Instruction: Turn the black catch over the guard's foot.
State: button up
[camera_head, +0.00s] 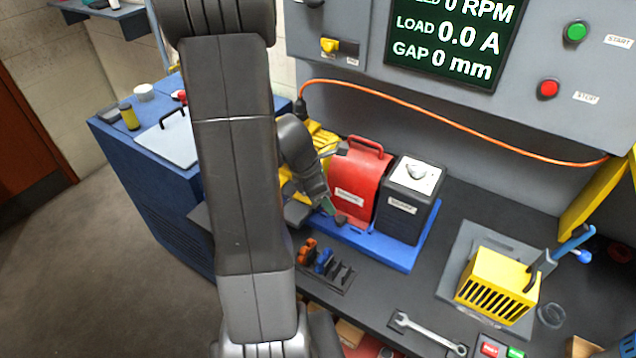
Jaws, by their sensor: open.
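The red guard (357,182), with a handle on top and a white label, stands on the blue base plate (400,258) between a yellow machine and a dark labelled box. A small dark piece (341,220) lies at the guard's front left foot; I cannot tell whether it is the black catch or a fingertip. My gripper (331,209) is open and reaches down at the guard's front left corner. I cannot tell whether it touches anything. My arm and wrist hide much of the area left of the guard.
The dark labelled box (404,209) stands right of the guard. A rack (325,268) with orange, blue and black pieces sits in front. A wrench (428,333) and a yellow slotted box (497,283) lie further right. An orange cable (440,117) hangs behind. The yellow machine (322,140) is partly hidden.

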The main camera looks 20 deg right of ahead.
aim_at(340, 218)
jog(key=shift+v, duration=2.7)
jog(key=shift+d, duration=0.1)
jog(key=x, duration=1.3)
jog(key=shift+f, duration=0.4)
